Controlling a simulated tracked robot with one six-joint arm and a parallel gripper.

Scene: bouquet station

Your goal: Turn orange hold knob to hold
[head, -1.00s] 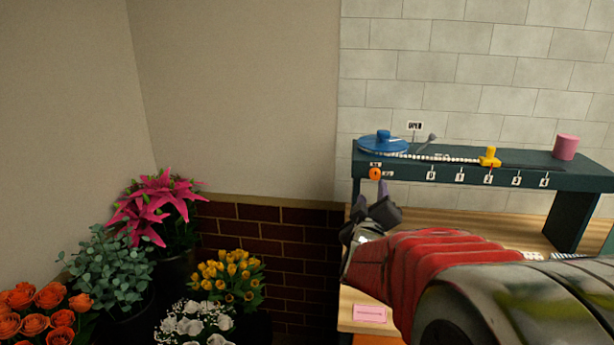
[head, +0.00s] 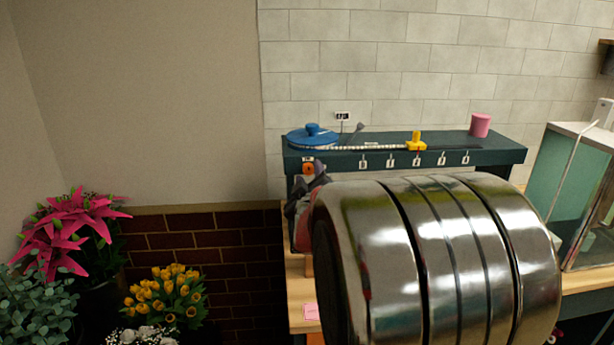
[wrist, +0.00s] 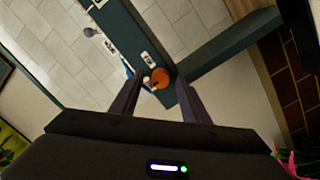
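The orange hold knob (head: 308,168) is on the left end of the dark green bench unit's front face, with a small label just above it. In the wrist view the round orange knob (wrist: 161,78) shows between the fingertips. My gripper (wrist: 158,84) is open, its two dark fingers on either side of the knob in that picture. Contact with the knob cannot be told. In the head view my gripper (head: 309,184) is at the knob, partly hidden by my arm. Which way the knob is set is too small to read.
The dark green unit (head: 500,154) carries a blue disc (head: 312,138), a yellow slider (head: 415,141) and a pink cylinder (head: 480,125). A glass-sided case (head: 570,190) stands at right. Potted flowers (head: 165,297) stand at lower left.

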